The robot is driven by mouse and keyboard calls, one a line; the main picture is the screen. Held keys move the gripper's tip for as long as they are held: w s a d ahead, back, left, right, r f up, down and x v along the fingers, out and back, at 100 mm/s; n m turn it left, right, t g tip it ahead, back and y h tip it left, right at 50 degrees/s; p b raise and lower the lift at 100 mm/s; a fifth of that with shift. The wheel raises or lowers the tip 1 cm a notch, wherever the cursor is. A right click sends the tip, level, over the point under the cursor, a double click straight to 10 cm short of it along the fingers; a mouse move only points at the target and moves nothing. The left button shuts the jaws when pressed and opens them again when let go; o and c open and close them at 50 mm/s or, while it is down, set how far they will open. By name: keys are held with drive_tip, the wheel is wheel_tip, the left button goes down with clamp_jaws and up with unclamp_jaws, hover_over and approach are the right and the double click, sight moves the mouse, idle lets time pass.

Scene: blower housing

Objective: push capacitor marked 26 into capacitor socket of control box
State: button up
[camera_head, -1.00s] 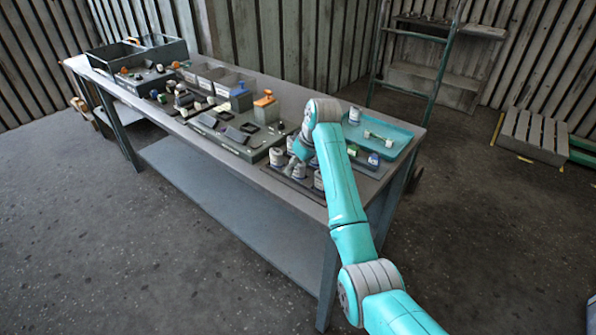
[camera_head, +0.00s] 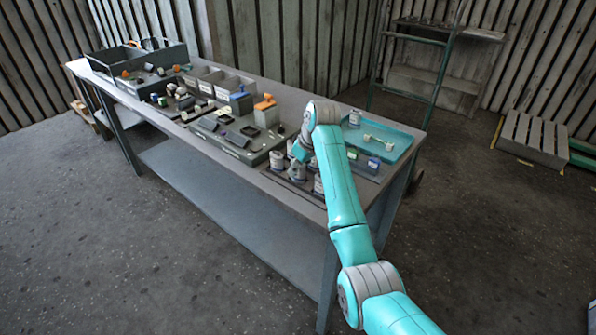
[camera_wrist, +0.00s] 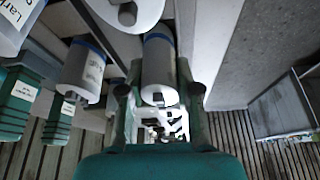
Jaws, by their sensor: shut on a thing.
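My gripper (camera_wrist: 160,92) is shut on a cylindrical capacitor (camera_wrist: 157,65) with a blue band and a grey label. The fingers lie on either side of it. The number on its label is not readable here, so I cannot tell if it is 26. In the head view my gripper is mostly hidden behind my arm, over the group of capacitors on the table. The grey control box (camera_head: 228,147), with dark parts on top, lies left of my gripper. I cannot make out its capacitor socket.
Other capacitors stand close by, such as one at the near side (camera_head: 277,159) and a blue-banded one in the wrist view (camera_wrist: 83,72). A teal tray (camera_head: 395,134) lies right of my arm. Grey bins (camera_head: 222,82) stand behind the control box.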

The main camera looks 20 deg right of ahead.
wheel_tip(320, 180, up, 9)
drive_tip(key=shift+r, duration=0.1)
drive_tip(key=shift+d, duration=0.1)
